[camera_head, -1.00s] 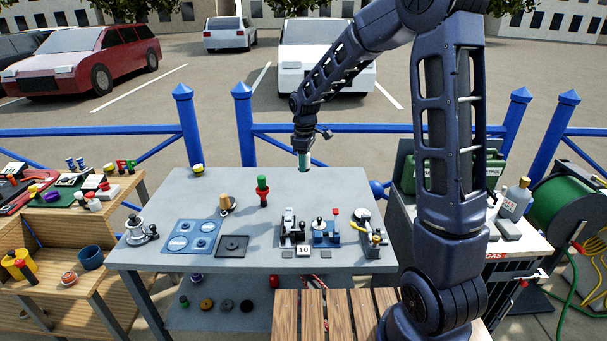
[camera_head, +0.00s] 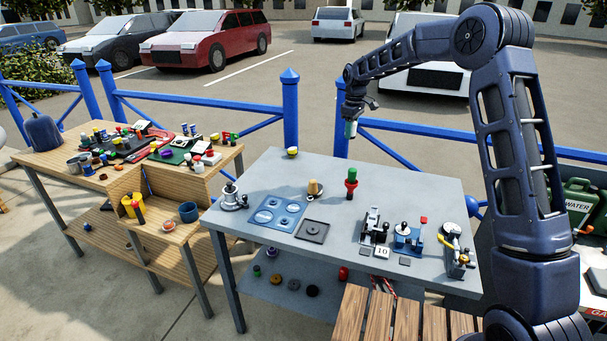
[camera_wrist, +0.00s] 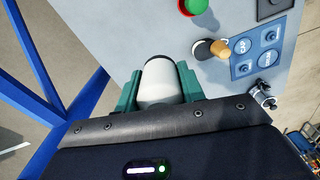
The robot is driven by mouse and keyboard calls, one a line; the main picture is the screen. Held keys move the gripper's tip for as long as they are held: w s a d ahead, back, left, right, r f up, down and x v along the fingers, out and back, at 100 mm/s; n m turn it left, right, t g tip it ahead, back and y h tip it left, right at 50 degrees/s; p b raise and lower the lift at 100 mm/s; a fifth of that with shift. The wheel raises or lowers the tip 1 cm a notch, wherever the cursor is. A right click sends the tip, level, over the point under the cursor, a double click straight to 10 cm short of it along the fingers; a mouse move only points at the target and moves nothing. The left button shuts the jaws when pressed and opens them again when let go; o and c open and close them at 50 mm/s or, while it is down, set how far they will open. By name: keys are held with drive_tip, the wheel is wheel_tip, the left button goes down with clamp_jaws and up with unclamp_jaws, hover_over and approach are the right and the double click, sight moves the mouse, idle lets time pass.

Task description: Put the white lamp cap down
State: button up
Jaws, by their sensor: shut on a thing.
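The white lamp cap (camera_wrist: 158,82) is a smooth, rounded white piece. It sits between the two green fingers of my gripper (camera_wrist: 158,92) in the wrist view, and both fingers press on its sides. In the head view my gripper (camera_head: 351,130) hangs fingers-down by the back edge of the grey table (camera_head: 420,190), near the blue railing. The cap is too small to make out clearly there. The gripper appears above the tabletop's level.
A green-and-red piece (camera_head: 351,183), a wooden knob (camera_head: 315,188), a blue plate with round recesses (camera_head: 277,216), a dark square tray (camera_head: 312,231) and lever devices (camera_head: 406,238) stand on the table. A yellow-topped piece (camera_head: 292,152) is at its back left corner. The back right tabletop is bare.

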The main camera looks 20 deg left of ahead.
drive_tip(key=w+a, duration=0.3)
drive_tip(key=a, duration=0.8)
hover_over(304, 173)
wheel_tip(304, 173, down, 3)
drive_tip(key=shift+n, duration=0.3)
wheel_tip(304, 173, down, 19)
drive_tip(key=shift+w+a, duration=0.15)
drive_tip(key=shift+f, duration=0.15)
drive_tip(key=o, duration=1)
wheel_tip(304, 173, up, 12)
drive_tip(key=shift+r, duration=0.15)
